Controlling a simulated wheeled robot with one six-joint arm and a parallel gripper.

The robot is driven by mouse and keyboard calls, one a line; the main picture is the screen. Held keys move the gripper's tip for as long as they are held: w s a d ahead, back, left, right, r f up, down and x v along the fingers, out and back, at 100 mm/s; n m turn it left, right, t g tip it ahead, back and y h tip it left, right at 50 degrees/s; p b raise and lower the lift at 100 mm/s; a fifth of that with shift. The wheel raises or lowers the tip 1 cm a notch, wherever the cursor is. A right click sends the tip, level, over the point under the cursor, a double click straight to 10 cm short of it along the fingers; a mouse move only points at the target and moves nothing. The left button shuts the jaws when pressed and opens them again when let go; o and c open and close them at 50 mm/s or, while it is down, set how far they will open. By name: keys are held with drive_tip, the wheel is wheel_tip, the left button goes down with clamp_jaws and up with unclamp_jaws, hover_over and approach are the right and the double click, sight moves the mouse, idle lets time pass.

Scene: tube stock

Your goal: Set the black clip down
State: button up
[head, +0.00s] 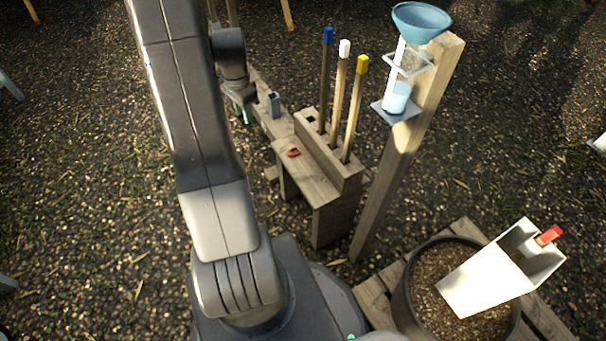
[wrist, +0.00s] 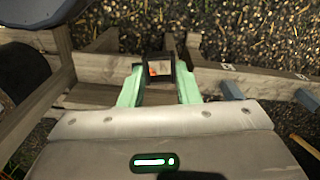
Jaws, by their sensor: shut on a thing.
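The black clip (wrist: 170,66) is between the fingertips of my gripper (wrist: 160,88) in the wrist view. It looks like a small dark square frame, with a bit of orange and white showing inside it. The two green fingers are shut on it, one on each side. In the head view my gripper (head: 244,112) is over the far end of the wooden bench (head: 262,118), partly hidden by my arm; the clip cannot be made out there. Whether the clip touches the wood below cannot be told.
A grey-blue block (head: 273,104) stands on the bench close to my gripper. A small orange-red item (head: 293,153) lies nearer. Several colour-tipped stakes stand in a wooden block (head: 332,160). A post (head: 415,140) holds a blue funnel (head: 421,22).

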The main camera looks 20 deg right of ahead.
drive_tip(key=s+d+f+m+b, duration=0.4)
drive_tip(key=d+f+m+b, duration=0.1)
drive_tip(key=d+f+m, duration=0.35)
drive_tip(key=m+b, duration=0.4)
drive_tip(key=m, duration=0.3)
approach(298, 171)
wheel_tip(298, 171, down, 6)
drive_tip(key=b, duration=0.3)
drive_tip(key=shift+f, duration=0.25)
drive_tip(key=shift+f, duration=0.1)
drive_tip(key=o, duration=0.9)
wheel_tip(298, 171, up, 12)
drive_tip(key=p, duration=0.4)
drive_tip(key=shift+o, duration=0.5)
